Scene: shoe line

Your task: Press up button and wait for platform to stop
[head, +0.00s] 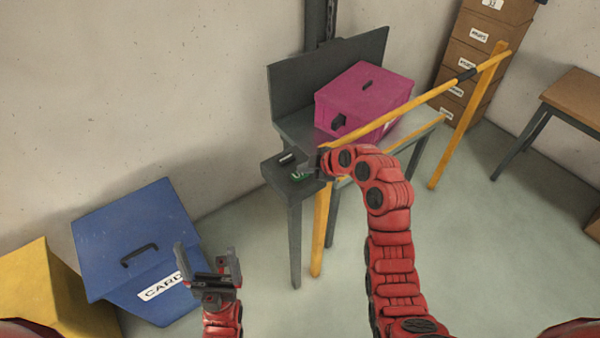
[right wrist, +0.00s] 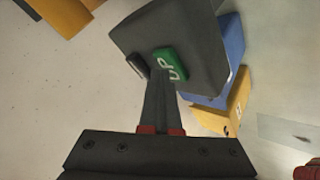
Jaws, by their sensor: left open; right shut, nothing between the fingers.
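The green UP button (head: 299,176) sits on the grey control box (head: 278,172) at the near left corner of the grey stand. In the right wrist view, the green button (right wrist: 171,65) reads UP beside a dark button (right wrist: 138,66). My right gripper (head: 318,163) is shut and empty at this box. Its fingertips (right wrist: 161,84) lie close below the green button; I cannot tell if they touch it. The grey platform (head: 290,125) has a back plate against a wall column and carries a magenta box (head: 362,98). My left gripper (head: 208,264) is open and empty, left of the stand.
A yellow railing (head: 425,105) runs along the stand's front side. A blue bin (head: 135,240) labelled CARD and a yellow bin (head: 40,295) stand at left. Stacked brown boxes (head: 478,60) and a brown table (head: 575,95) stand at right. Open floor lies between.

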